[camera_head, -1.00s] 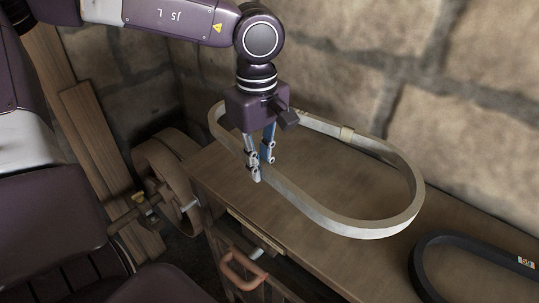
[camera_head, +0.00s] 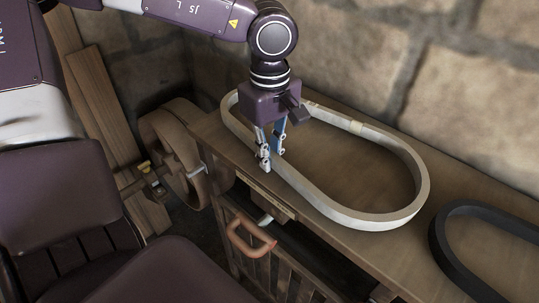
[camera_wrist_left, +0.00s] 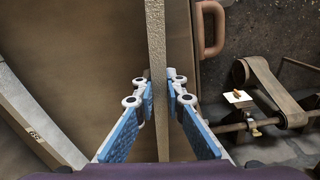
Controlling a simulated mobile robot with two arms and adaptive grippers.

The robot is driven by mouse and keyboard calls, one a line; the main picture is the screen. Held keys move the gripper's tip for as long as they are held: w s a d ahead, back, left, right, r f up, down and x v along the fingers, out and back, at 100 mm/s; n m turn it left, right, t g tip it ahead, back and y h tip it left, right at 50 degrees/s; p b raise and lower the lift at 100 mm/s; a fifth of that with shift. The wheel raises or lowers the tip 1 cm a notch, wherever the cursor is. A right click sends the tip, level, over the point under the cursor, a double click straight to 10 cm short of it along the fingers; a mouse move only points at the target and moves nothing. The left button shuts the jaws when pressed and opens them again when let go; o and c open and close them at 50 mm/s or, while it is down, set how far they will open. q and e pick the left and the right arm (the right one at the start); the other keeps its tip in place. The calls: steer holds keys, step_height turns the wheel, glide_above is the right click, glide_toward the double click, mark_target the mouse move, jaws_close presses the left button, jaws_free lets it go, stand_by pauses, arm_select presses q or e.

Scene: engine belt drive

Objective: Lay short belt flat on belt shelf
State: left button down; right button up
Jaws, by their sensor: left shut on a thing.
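The short belt (camera_head: 378,220) is a pale grey-white oval loop, lying level with its band on edge. It is at or just above the wooden belt shelf (camera_head: 345,170); I cannot tell whether it touches all along. My left gripper (camera_head: 271,155) points down and is shut on the near side of the loop, toward its left end. In the left wrist view the belt (camera_wrist_left: 156,40) runs between the blue-padded fingers (camera_wrist_left: 158,92). The far side of the loop is partly hidden behind the gripper. My right gripper is not in view.
A black belt (camera_head: 445,245) lies on the shelf to the right, close to the pale loop. A stone wall (camera_head: 400,60) stands behind.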

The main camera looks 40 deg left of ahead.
arm_select(q)
steer(key=shift+s+f, duration=0.1)
steer(key=shift+f, duration=0.15)
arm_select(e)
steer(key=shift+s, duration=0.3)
arm_select(q)
steer(key=c, duration=2)
jaws_free()
steer(key=shift+s, duration=0.1)
steer(key=shift+o, duration=0.5)
steer(key=shift+f, duration=0.1)
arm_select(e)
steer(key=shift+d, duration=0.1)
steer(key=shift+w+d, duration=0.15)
arm_select(q)
steer(key=shift+r, duration=0.25)
step_height(320, 180, up, 19)
steer(key=p, duration=0.5)
steer(key=shift+w+p, duration=0.2)
steer(key=shift+p, duration=0.2)
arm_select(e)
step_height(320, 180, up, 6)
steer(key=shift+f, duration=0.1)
arm_select(q)
steer(key=shift+f, duration=0.1)
